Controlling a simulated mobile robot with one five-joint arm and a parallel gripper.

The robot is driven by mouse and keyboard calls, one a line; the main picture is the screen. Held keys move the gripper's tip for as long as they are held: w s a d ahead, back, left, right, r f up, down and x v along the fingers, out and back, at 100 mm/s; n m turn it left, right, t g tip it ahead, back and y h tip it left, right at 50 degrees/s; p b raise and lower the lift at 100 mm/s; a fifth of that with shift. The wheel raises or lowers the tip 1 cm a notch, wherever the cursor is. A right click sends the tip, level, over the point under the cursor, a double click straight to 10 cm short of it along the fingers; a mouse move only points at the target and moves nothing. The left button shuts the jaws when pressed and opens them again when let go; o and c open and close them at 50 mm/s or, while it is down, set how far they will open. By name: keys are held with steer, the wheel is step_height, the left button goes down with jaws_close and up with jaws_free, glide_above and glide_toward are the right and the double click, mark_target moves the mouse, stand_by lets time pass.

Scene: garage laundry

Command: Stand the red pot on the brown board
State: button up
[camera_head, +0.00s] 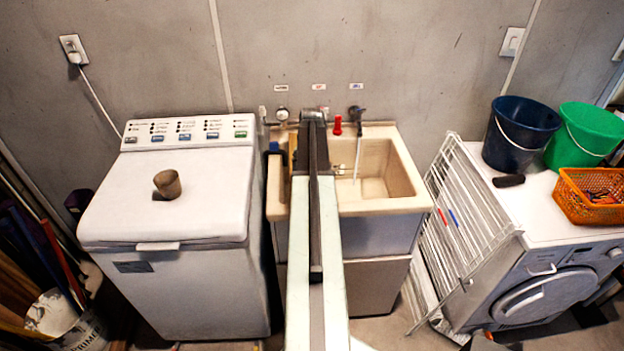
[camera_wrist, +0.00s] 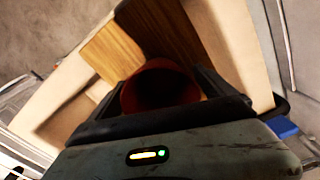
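The red pot (camera_wrist: 160,88) shows in the wrist view, its dark round opening facing the camera. My gripper (camera_wrist: 163,84) has a dark finger on each side of it and appears shut on it. The brown board (camera_wrist: 112,52) is a wooden panel beyond the pot, lying across the cream sink. I cannot tell whether the pot touches the board or hangs above it. In the head view my arm covers the pot and gripper; only a sliver of the board (camera_head: 292,155) shows left of the arm.
The sink (camera_head: 408,203) has an open basin right of my arm, with a tap (camera_head: 357,114) and a small red item (camera_head: 337,126) behind. A brown cup (camera_head: 168,184) stands on the washer (camera_head: 115,205). A drying rack (camera_head: 462,225) stands at the right.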

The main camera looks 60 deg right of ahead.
step_height(320, 180, up, 12)
steer(key=p, duration=1.2)
steer(key=shift+r, duration=0.15)
steer(key=w+a+n, duration=0.3)
steer(key=w+a, duration=0.5)
steer(key=a, duration=0.5)
steer(key=w+a+n, duration=0.4)
steer(key=w+a, duration=0.3)
steer(key=a, duration=0.6)
steer(key=a+n, duration=0.8)
steer(key=a, duration=2.4)
steer(key=shift+w+a, duration=0.2)
steer(key=shift+a, duration=0.15)
